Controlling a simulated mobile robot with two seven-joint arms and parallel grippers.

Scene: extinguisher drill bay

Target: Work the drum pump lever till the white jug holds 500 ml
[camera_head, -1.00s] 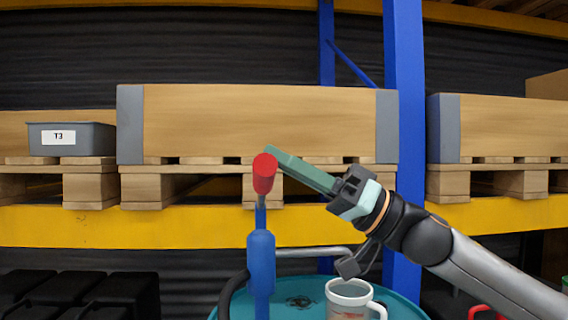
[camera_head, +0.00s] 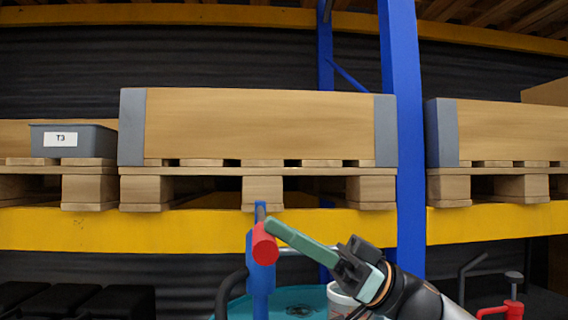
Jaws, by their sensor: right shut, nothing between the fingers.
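The drum pump is a blue upright body (camera_head: 260,283) with a lever ending in a red grip (camera_head: 265,245). The lever grip now hangs low, in front of the pump's top. My right gripper (camera_head: 272,228) is shut with nothing between its fingers. Its green fingertips lie at the upper right edge of the red grip, against or very near it. The white jug (camera_head: 338,294) stands on the teal drum (camera_head: 290,298), mostly hidden behind my right gripper and arm. Its level cannot be seen. My left gripper is not in view.
Behind are pallets with long cardboard boxes (camera_head: 260,125) on a yellow shelf beam (camera_head: 100,230), and a blue rack post (camera_head: 402,120). A grey bin marked T3 (camera_head: 90,142) sits at left. Black cases (camera_head: 110,302) are lower left, a red object (camera_head: 505,309) lower right.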

